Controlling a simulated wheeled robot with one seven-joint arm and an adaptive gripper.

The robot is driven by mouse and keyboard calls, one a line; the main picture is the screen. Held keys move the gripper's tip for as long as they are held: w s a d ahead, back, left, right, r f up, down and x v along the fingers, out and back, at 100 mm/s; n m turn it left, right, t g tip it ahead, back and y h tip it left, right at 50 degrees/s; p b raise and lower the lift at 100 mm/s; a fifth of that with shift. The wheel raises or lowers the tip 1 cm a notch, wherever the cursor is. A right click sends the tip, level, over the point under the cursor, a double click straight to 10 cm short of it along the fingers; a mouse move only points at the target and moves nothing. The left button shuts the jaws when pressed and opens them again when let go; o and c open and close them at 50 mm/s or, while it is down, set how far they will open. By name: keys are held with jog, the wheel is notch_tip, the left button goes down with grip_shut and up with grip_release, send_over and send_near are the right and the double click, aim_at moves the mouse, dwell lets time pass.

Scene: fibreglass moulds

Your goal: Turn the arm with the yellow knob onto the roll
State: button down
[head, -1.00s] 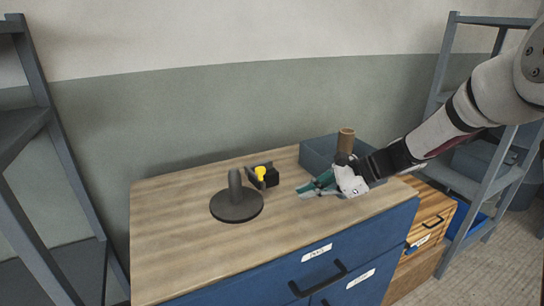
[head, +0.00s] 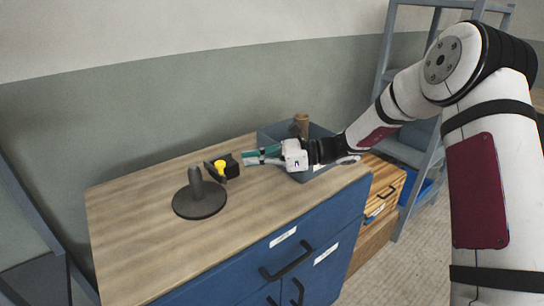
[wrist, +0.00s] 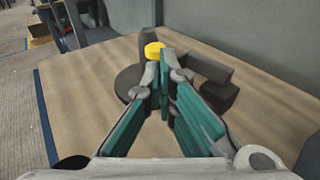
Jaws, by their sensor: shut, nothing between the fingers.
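The yellow knob (head: 220,167) is on a short dark arm (head: 231,171) that extends from a black block (head: 233,161). A brown cardboard-like roll (head: 301,124) stands upright at the grey bin. My gripper (head: 247,158) is shut and empty, pointing left just right of the block. In the wrist view the knob (wrist: 153,49) appears just beyond my fingertips (wrist: 162,62); whether they touch is unclear.
The grey bin (head: 268,137) stands behind my gripper at the back right of the wooden cabinet top (head: 135,215). The front and left of the top are clear. Metal shelves (head: 400,60) stand to the right; a wall is behind.

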jog(key=shift+w+a+f, duration=0.1)
jog(key=shift+a+f, duration=0.05)
jog(key=shift+a, duration=0.85)
jog(key=shift+w+a+f, duration=0.1)
jog(key=shift+a+f, duration=0.05)
jog(key=shift+a, duration=0.85)
jog(key=shift+s+a, duration=0.1)
jog(key=shift+s+a+p, duration=0.2)
jog(key=shift+a+p, duration=0.25)
jog(key=shift+a, duration=0.2)
